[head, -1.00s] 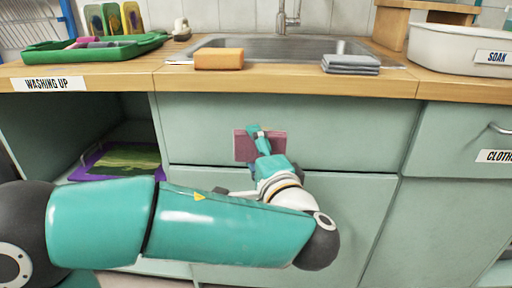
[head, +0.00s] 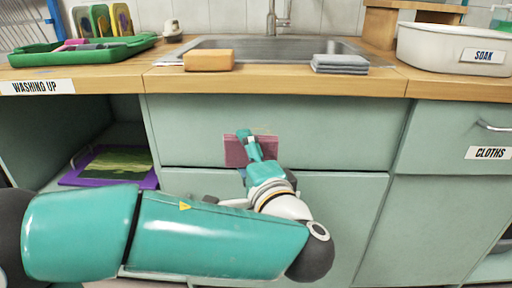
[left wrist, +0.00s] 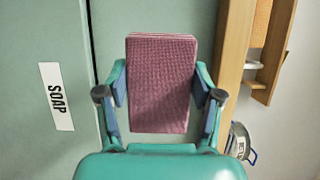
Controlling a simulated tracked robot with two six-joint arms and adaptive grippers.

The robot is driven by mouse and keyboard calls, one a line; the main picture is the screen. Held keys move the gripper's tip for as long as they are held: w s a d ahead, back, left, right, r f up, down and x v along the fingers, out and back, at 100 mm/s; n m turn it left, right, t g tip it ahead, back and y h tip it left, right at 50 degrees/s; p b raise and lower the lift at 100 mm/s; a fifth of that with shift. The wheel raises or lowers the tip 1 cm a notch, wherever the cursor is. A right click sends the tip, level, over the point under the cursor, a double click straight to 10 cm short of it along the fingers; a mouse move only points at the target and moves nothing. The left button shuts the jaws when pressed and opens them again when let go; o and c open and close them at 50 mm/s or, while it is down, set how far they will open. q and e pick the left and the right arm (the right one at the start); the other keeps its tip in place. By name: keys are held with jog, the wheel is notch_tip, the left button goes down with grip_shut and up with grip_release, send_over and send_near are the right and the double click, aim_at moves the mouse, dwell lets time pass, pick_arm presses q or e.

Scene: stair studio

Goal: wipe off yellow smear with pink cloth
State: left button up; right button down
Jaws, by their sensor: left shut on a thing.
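The pink cloth (head: 236,152) is a flat, folded, ribbed rectangle in front of the green drawer front below the sink. My left gripper (head: 252,146) is shut on it. In the left wrist view the cloth (left wrist: 160,75) stands between the two fingers of the gripper (left wrist: 160,94), gripped at its sides. I cannot tell whether the cloth touches the drawer front. No yellow smear shows in either view; the cloth and my arm hide part of the cabinet fronts. My right gripper is not in view.
The wooden counter (head: 280,81) overhangs above my gripper, bearing an orange sponge block (head: 209,60), folded grey cloths (head: 340,64), a green tray (head: 40,58) and a white SOAK tub (head: 455,50). At left, an open bay holds a purple-edged tray (head: 72,178).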

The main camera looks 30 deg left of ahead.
aim_at(244, 127)
pick_arm(q)
jog(key=shift+w+a, duration=0.55)
jog(key=shift+w, duration=0.35)
jog(key=shift+w+a, duration=0.6)
jog(key=shift+w, duration=0.3)
jog(key=shift+w+a, duration=0.55)
jog(key=shift+w, duration=0.35)
jog(key=shift+w+a, duration=0.5)
jog(key=shift+w, duration=0.35)
jog(key=shift+w+d, duration=0.5)
jog(key=shift+d, duration=0.4)
jog(key=shift+w+d, duration=0.45)
jog(key=shift+d, duration=0.4)
jog(key=shift+w, duration=0.1)
jog(key=shift+a, duration=0.2)
jog(key=shift+s+a+r, duration=0.1)
jog(key=shift+s+a, duration=0.45)
jog(key=shift+a, duration=0.35)
jog(key=shift+s+a+r, duration=0.1)
jog(key=shift+s+a, duration=0.4)
jog(key=shift+a, duration=0.35)
